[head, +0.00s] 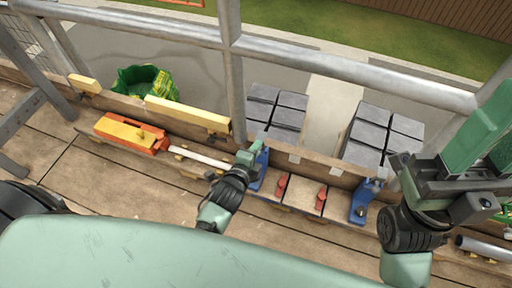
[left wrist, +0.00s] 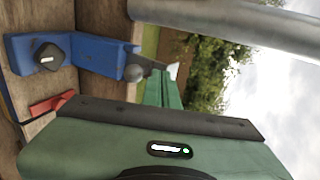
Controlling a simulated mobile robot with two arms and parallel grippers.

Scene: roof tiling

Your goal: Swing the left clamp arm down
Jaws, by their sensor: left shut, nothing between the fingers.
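The left blue clamp (head: 259,170) stands at the back edge of the plank deck, partly hidden by my left gripper (head: 249,155). In the left wrist view the clamp (left wrist: 97,55) shows a black knob and a blue arm with a grey ball-like end; the arm appears raised. My left gripper's green fingers (left wrist: 165,90) are shut and empty, close to that end; I cannot tell whether they touch. A second blue clamp (head: 361,203) stands further right. My right gripper (head: 487,130) is at the right edge, away from both clamps; its finger gap is unclear.
Between the clamps lie wooden pieces with red handles (head: 321,198). An orange and yellow tool (head: 130,132) and a white tube (head: 200,158) lie to the left. Metal rails (head: 300,60) run behind. Grey tile stacks (head: 277,112) and a green-yellow bag (head: 145,82) stand beyond the edge.

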